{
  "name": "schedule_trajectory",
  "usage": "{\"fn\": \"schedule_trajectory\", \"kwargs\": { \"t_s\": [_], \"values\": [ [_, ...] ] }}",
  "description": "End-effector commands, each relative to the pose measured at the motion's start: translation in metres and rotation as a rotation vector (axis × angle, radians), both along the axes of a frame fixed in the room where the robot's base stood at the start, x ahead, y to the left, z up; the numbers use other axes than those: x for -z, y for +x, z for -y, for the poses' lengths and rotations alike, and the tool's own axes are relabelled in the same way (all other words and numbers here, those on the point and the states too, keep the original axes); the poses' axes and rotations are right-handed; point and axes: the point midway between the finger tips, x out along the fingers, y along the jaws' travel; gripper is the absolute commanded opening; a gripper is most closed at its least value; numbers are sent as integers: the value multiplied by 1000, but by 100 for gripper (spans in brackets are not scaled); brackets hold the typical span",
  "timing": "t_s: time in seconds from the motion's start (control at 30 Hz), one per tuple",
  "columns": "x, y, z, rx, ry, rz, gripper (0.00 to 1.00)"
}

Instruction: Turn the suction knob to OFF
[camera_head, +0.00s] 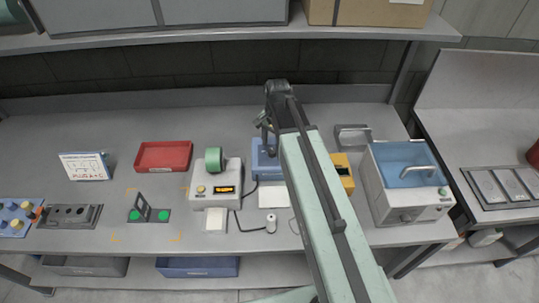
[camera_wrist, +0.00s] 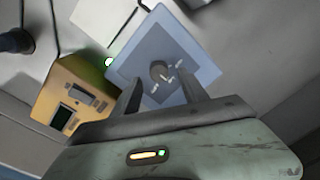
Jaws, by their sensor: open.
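A blue box (camera_head: 262,172) stands on the bench in the head view, partly hidden by my arm. In the wrist view the blue box (camera_wrist: 195,58) shows its face with a dark round knob (camera_wrist: 160,71) in the middle. White marks surround the knob; any lettering is too small to read. My gripper (camera_wrist: 161,79) is open, with one finger on each side of the knob in the picture. I cannot tell whether the fingers touch it. In the head view my gripper (camera_head: 266,130) hangs over the blue box, and the knob is hidden there.
A yellow device (camera_wrist: 72,95) is beside the blue box, with a lit green lamp (camera_wrist: 109,62) nearby. In the head view, a grey tape machine (camera_head: 230,175) is left, a blue-lidded box (camera_head: 405,195) right, and a shelf (camera_head: 200,40) above. A red tray (camera_head: 163,157) lies farther left.

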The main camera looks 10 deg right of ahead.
Motion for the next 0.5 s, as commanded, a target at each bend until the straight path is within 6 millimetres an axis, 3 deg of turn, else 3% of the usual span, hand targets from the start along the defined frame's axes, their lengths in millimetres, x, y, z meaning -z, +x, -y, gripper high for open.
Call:
{"fn": "schedule_trajectory", "kwargs": {
  "t_s": [0.03,0.1,0.43,0.5],
  "values": [
    [18,0,0,0,0,0,52],
    [26,1,-1,-1,0,0,52],
    [27,1,-1,-1,0,0,52],
    [27,1,-1,-1,0,0,32]
  ]
}}
